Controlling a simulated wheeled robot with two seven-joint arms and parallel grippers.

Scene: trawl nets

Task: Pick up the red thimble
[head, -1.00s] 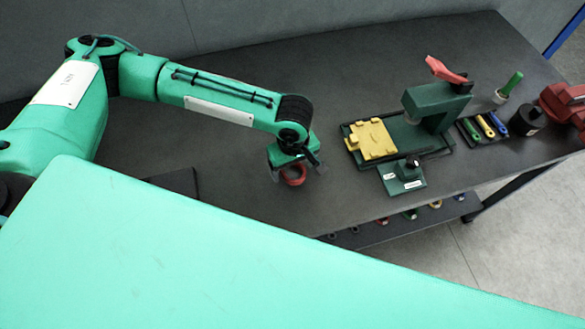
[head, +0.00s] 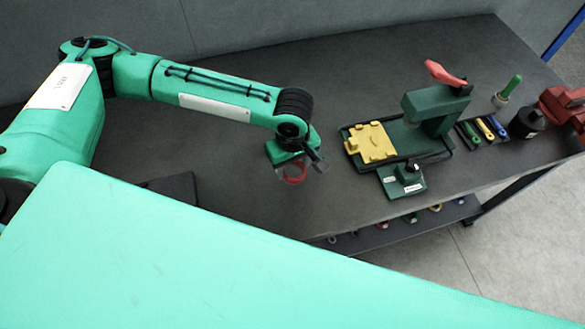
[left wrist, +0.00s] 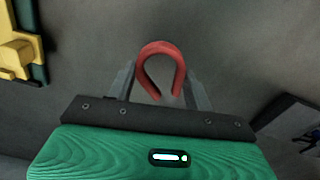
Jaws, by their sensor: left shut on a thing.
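The red thimble (head: 293,172) shows as a red loop between the fingers of my left gripper (head: 296,172), over the dark table (head: 330,80). In the left wrist view the thimble (left wrist: 161,62) is a thick red U-shaped loop with its rounded end away from the gripper. The fingers of my left gripper (left wrist: 160,85) are shut on it, one on each side. I cannot tell for sure whether it touches the table. My right gripper is not in view.
Right of the left gripper stand a dark green press (head: 436,105) with a yellow block (head: 370,142) and a small green block with a black knob (head: 403,181). Several coloured-handled tools (head: 485,128) and a red vise-like thing (head: 565,105) lie farther right. The table middle is clear.

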